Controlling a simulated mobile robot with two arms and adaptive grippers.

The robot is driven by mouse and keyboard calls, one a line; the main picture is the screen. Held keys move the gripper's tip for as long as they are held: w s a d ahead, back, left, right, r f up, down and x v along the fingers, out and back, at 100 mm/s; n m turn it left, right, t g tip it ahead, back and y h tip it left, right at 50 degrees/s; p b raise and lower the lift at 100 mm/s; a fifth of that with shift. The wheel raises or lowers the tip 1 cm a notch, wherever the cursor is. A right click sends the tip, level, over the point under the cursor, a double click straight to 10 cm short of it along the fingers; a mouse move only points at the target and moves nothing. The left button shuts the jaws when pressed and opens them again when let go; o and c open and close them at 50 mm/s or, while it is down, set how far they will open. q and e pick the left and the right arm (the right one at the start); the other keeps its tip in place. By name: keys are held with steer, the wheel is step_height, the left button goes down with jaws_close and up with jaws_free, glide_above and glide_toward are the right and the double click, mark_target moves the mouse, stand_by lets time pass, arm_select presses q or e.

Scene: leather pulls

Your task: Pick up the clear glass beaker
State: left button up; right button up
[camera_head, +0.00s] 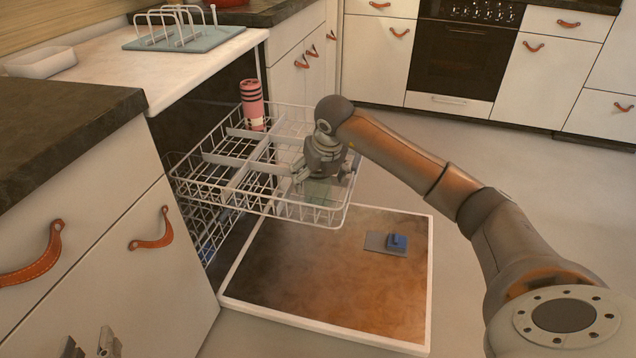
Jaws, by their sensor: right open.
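The clear glass beaker (319,192) appears as a faint, greenish see-through shape in the front right part of the upper dishwasher rack (262,222). My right gripper (321,184) points down into this part of the rack, right over the beaker, with its fingers spread. The gripper hides the beaker's upper part, and I cannot tell whether the fingers touch the glass. My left gripper (88,346) shows only its fingertips at the bottom left edge. They are apart with nothing between them, far from the rack.
A pink striped cup (252,104) stands at the back of the rack. The open dishwasher door (300,282) lies below, with a blue item (397,242) on it. A drying rack on a mat (200,40) and a white tray (40,62) sit on the counter. Floor at right is clear.

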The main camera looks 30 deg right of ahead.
steer(key=shift+f, duration=0.15)
steer(key=c, duration=1.1)
